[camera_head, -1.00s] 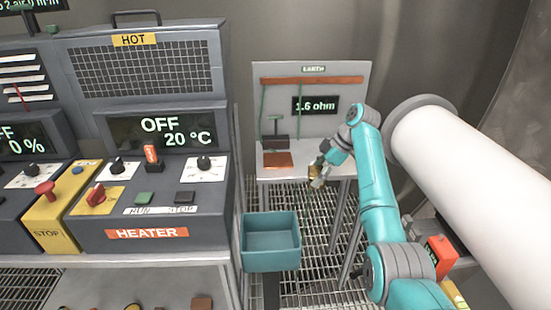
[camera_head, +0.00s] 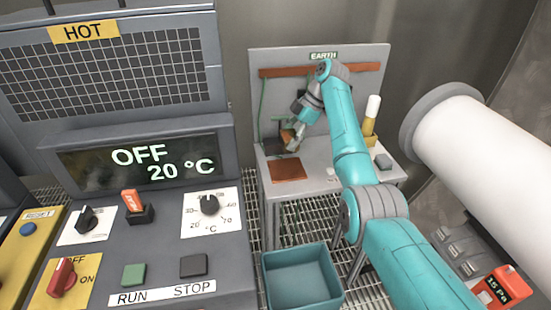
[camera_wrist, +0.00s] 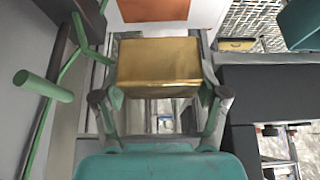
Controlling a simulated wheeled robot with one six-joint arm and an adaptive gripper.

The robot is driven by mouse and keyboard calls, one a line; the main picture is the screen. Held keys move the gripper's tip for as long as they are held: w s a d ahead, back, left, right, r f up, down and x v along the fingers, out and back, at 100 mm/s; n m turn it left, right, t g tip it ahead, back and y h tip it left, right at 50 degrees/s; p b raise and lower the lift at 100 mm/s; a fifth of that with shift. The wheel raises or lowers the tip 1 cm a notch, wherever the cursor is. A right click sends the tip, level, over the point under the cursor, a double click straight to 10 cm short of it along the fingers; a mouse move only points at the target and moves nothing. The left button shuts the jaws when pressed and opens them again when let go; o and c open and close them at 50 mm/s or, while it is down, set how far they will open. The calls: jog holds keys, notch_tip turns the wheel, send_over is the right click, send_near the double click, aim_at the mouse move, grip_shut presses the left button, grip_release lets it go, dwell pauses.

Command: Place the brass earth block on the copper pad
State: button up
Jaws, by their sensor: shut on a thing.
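The brass earth block (camera_wrist: 160,65) is held between the two fingers of my gripper (camera_wrist: 160,95) in the wrist view. In the head view my gripper (camera_head: 291,140) is over the small earth bench, near its back, with the block (camera_head: 288,136) partly hidden by the fingers. The copper pad (camera_head: 288,170) is a flat brown-orange plate at the front left of the bench top. It looks bare and also shows in the wrist view (camera_wrist: 153,9), beyond the block. The block is apart from the pad.
The bench top (camera_head: 325,172) has free room right of the pad. A yellow bottle with a white cap (camera_head: 371,116) and a grey block (camera_head: 383,161) stand at right. A teal bin (camera_head: 301,275) sits below.

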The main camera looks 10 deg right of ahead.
aim_at(281, 169)
jog(key=shift+w+a+f, duration=0.1)
jog(key=shift+w+a, duration=0.05)
jog(key=shift+w, duration=0.2)
jog(key=shift+f, duration=0.35)
notch_tip(281, 169, down, 9)
jog(key=shift+a, duration=0.1)
jog(key=shift+f, duration=0.1)
jog(key=o, duration=1.6)
jog(key=v, duration=1.2)
